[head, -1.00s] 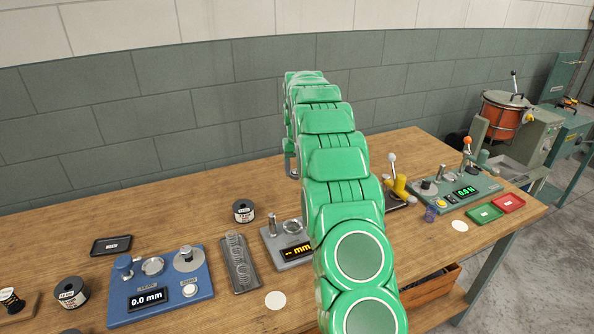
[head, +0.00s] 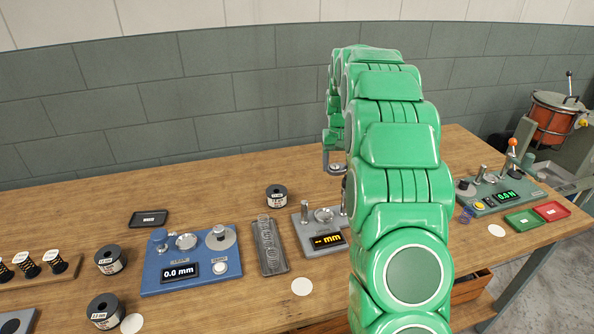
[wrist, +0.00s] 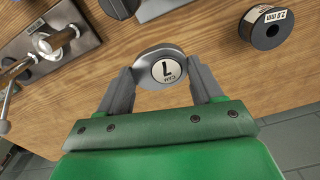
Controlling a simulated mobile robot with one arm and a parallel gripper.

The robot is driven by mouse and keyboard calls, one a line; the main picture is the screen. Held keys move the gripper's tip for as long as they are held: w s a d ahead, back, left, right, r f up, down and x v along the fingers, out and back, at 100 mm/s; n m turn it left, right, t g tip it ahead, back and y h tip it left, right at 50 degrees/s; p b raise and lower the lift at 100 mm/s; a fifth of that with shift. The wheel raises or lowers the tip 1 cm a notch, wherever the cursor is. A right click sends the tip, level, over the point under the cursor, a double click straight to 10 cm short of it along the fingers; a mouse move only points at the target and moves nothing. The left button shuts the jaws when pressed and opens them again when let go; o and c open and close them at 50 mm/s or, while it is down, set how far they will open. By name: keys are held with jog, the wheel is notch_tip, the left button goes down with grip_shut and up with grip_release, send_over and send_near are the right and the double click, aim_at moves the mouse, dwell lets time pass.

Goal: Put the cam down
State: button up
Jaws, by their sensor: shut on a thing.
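The wooden bench (head: 230,295) holds a blue gauge (head: 188,262), a grey gauge (head: 322,232), a grey slotted tray (head: 268,247), several wire spools (head: 277,197) and a green tester (head: 497,192). A metal fixture with a lever (wrist: 52,45) lies left in the wrist view.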

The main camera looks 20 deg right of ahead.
jog(key=shift+a, duration=0.15)
jog(key=s+a, duration=0.3)
jog(key=a, duration=1.8)
jog(key=s+a, duration=0.3)
jog(key=a, duration=1.7)
send_over(193, 212)
jog(key=s, duration=0.1)
jog(key=f, duration=0.8)
jog(key=shift+s+d, duration=0.15)
jog(key=shift+d, duration=0.05)
jog(key=shift+w+a+f, duration=0.15)
jog(key=shift+w+f, duration=0.4)
jog(key=shift+f, duration=1.75)
jog(key=shift+f, duration=0.15)
jog(key=o, duration=1.2)
